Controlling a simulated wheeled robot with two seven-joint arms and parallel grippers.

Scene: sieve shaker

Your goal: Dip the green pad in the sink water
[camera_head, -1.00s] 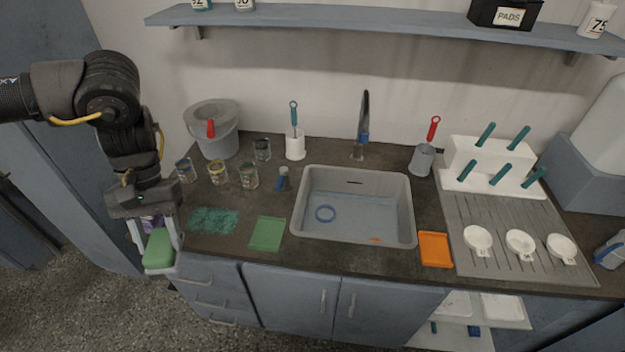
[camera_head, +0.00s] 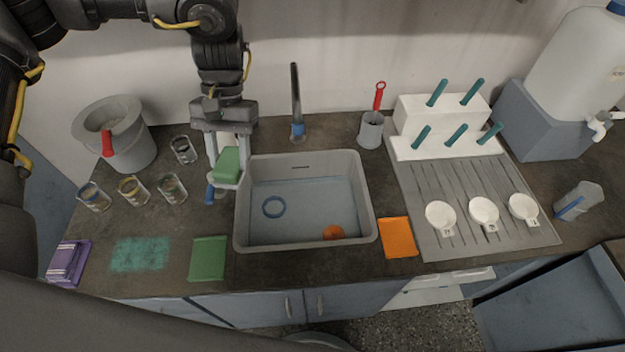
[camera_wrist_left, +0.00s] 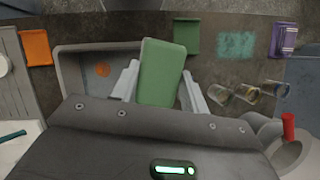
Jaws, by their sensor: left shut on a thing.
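My left gripper (camera_head: 228,170) is shut on the green pad (camera_head: 229,163) and holds it above the counter, at the left rim of the sink. In the left wrist view the green pad (camera_wrist_left: 161,72) sits between the two pale fingers of the left gripper (camera_wrist_left: 160,88). The grey sink (camera_head: 242,215) holds bluish water (camera_head: 300,205). A blue ring (camera_head: 273,207) and an orange round thing (camera_head: 333,232) show in it. The pad is apart from the water. My right gripper is not in view.
A green mat (camera_head: 208,258) and an orange mat (camera_head: 397,237) lie beside the sink. Several jars, including one (camera_head: 134,190), and a bucket (camera_head: 125,140) stand left. A purple packet (camera_head: 68,262) lies front left.

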